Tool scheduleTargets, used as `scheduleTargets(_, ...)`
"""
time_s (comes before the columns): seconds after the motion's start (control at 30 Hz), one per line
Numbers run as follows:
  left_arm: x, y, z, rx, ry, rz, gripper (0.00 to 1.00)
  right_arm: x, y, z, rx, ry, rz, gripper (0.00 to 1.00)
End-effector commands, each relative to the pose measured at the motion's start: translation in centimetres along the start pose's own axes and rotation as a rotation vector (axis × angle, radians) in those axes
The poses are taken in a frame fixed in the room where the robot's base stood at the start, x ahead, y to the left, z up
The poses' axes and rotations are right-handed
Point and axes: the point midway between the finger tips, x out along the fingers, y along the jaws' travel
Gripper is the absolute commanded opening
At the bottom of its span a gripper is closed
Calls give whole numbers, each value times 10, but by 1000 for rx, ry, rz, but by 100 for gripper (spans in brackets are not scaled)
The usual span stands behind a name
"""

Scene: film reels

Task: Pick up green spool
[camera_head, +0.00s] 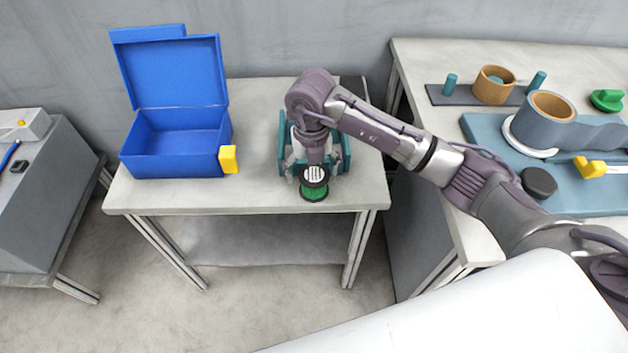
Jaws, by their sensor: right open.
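My right gripper (303,168) reaches down from above, just behind and over the spool. Its fingers are small in the picture and partly hidden by the wrist. It is open, and I cannot tell whether it touches the spool. My left gripper is not in view.
An open blue box (176,166) with a yellow latch (229,159) stands left on the middle table (255,195). The right table (428,62) holds a blue-grey device (560,135), a tan ring (493,86) and a green piece (606,100). A grey cabinet stands far left.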

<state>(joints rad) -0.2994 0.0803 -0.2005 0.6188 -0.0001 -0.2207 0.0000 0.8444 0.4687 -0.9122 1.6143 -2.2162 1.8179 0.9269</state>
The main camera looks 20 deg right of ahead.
Motion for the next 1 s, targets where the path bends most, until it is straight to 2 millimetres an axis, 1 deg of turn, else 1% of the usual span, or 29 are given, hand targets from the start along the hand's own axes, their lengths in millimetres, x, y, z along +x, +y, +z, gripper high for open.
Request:
scheduleTargets(0.03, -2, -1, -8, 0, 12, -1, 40, 8, -2, 0, 3, 6, -2, 88)
scheduleTargets(0.1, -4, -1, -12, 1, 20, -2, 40, 19, -5, 2, 3, 6, -1, 88)
scheduleTargets(0.2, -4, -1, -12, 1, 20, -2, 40, 34, -5, 2, 1, 4, 0, 88)
scheduleTargets(0.3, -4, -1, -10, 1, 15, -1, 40, 42, -6, 3, 1, 3, -1, 88)
scheduleTargets(0.57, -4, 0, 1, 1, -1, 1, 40, 44, -6, 3, 0, 1, 0, 88)
scheduleTargets(0.6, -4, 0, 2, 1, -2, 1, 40, 44, -6, 3, 0, 1, -1, 82)
scheduleTargets(0.67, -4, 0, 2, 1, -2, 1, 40, 44, -6, 3, 1, 1, -1, 72)
scheduleTargets(0.7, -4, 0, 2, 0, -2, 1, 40, 44, -6, 3, 1, 1, -1, 65)
scheduleTargets(0.77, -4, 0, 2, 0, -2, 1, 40, 44, -6, 3, 1, 1, -1, 55)
scheduleTargets(1.0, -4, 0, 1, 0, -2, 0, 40, 44, -6, 3, 1, 1, -1, 16)
